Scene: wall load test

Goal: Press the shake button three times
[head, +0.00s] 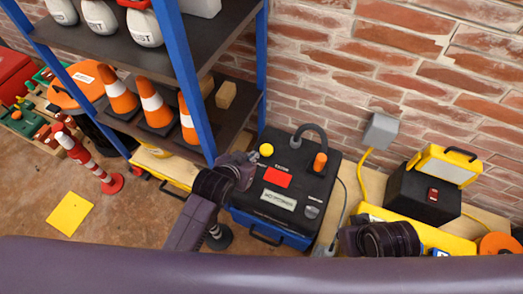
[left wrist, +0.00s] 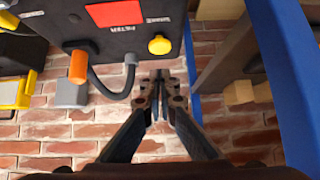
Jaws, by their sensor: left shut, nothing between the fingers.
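A black-topped control box (head: 255,200) with a blue lower body stands against the brick wall. Its top carries a round yellow button (head: 266,150), a red rectangle (head: 278,178), an orange knob (head: 320,161) and a pale label plate. I cannot read which control is marked shake. My left gripper (head: 250,158) is shut and empty, just left of the yellow button. In the left wrist view its fingertips (left wrist: 161,76) are close together below the yellow button (left wrist: 159,45), apparently apart from it. A dark part of my right arm (head: 388,239) shows at the lower right; its fingers are not discernible.
A shelf with blue posts (head: 190,80) rises close to the left, holding traffic cones (head: 155,105) and white weights.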

